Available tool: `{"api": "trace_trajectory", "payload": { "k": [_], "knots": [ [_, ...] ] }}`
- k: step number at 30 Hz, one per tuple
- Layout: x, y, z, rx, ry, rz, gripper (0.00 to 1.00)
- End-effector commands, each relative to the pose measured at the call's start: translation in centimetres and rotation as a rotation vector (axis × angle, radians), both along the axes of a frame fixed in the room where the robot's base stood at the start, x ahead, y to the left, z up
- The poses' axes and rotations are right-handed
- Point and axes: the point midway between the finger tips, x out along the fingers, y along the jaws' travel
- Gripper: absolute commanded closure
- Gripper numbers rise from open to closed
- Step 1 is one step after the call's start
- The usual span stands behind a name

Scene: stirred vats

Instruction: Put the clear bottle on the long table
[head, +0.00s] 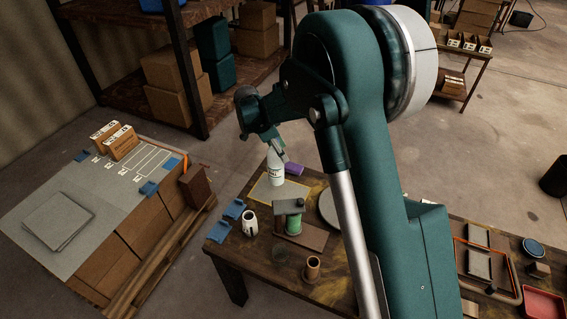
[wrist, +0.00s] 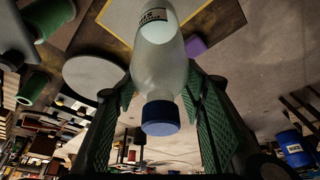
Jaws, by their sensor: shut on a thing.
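The clear bottle (wrist: 158,75) has a blue cap and a white label. In the wrist view it sits between the green-padded fingers of my gripper (wrist: 158,98), which is shut on it near its neck. In the head view the bottle (head: 277,174) is upright below my gripper (head: 277,152), at a yellow-outlined area of the dark wooden table (head: 231,262). I cannot tell whether its base touches the surface. My arm hides part of the table, which seems to run on to the right.
Near the bottle are a purple cylinder (head: 295,169), a green spool-like thing in a grey stand (head: 293,223), a white jar (head: 250,222), a brown cup (head: 312,268) and blue pieces (head: 234,209). Cartons on a pallet (head: 140,230) stand to the left. Trays (head: 541,304) lie at right.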

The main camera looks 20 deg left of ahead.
Motion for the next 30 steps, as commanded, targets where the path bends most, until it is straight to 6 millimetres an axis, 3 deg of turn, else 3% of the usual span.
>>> {"api": "trace_trajectory", "payload": {
  "k": [6,19,30],
  "knots": [
    [0.0,0.0,-2.1,0.0,0.0,0.0,0.83],
    [0.0,0.0,-2.6,0.0,0.0,0.0,0.83],
    [0.0,0.0,-5.9,0.0,0.0,0.0,0.83]
  ]
}}
